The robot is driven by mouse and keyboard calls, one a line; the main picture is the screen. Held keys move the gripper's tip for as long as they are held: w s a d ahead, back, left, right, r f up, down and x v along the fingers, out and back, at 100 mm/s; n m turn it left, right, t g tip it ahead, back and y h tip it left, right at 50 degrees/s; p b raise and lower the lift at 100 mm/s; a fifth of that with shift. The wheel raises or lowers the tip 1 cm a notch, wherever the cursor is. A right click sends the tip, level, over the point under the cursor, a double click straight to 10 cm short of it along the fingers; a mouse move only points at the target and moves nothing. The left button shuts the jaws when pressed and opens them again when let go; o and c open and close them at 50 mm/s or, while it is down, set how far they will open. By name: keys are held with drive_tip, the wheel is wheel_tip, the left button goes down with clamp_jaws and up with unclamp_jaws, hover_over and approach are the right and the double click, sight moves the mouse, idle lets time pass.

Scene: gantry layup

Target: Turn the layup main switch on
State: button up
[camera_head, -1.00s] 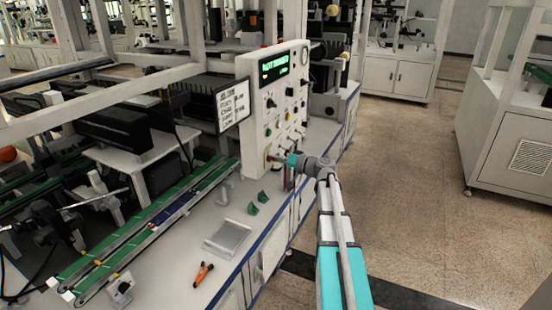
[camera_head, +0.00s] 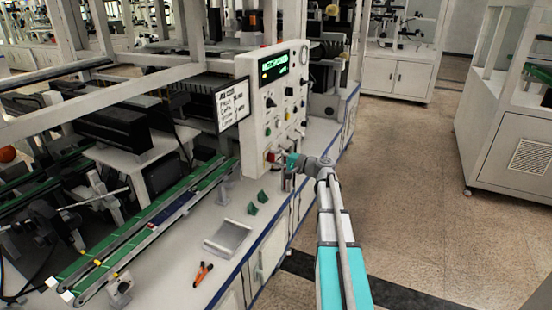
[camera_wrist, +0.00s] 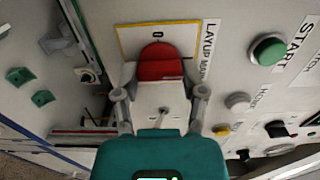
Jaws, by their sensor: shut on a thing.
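The layup main switch (camera_wrist: 160,68) has a red handle on a yellow-edged plate, seen in the wrist view beside a label reading LAYUP. A 0 mark shows above the handle. My gripper (camera_wrist: 160,94) has one finger on each side and is shut on the switch; the contact itself is partly hidden. In the head view, the control panel (camera_head: 259,115) stands upright on the bench with a lit green display (camera_head: 274,68).
A green START button (camera_wrist: 267,50) and several other knobs sit right of the switch. Green brackets (camera_head: 257,202), a grey tray (camera_head: 228,238) and orange-handled pliers (camera_head: 203,273) lie on the bench. A green conveyor (camera_head: 150,232) runs at left.

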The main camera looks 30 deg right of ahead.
drive_tip(key=shift+w+d, duration=0.1)
drive_tip(key=o, duration=1.2)
drive_tip(key=shift+c, duration=0.2)
drive_tip(key=v, duration=1.2)
